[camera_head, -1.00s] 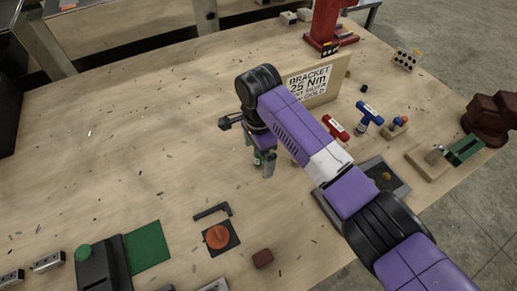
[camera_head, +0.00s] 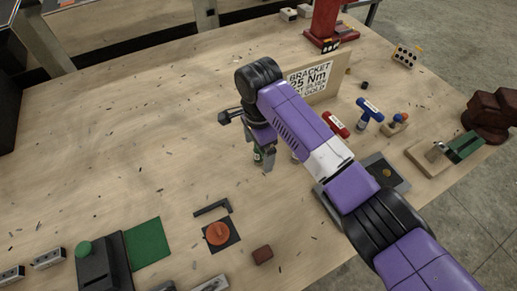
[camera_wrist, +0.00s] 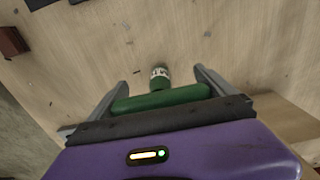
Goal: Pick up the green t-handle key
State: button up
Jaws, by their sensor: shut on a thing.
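The green t-handle key shows in the wrist view (camera_wrist: 160,97), its crossbar lying between my gripper's fingers and its labelled shaft pointing away toward the table. My gripper (camera_head: 257,160) is shut on the crossbar, pointing down above the wooden table. In the head view only a small green and white part of the key (camera_head: 258,156) shows between the fingers; the rest is hidden by my gripper. I cannot tell how far its lower end is from the table.
Red (camera_head: 337,127) and blue (camera_head: 369,110) t-handle keys stand to the right, partly behind my arm. A bracket sign (camera_head: 312,80) stands behind my gripper. The table's left middle is clear apart from scraps.

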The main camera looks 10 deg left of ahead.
notch_tip(320, 180, up, 19)
jog(key=p, duration=0.4)
jog(key=shift+r, duration=0.2)
dwell(0.4)
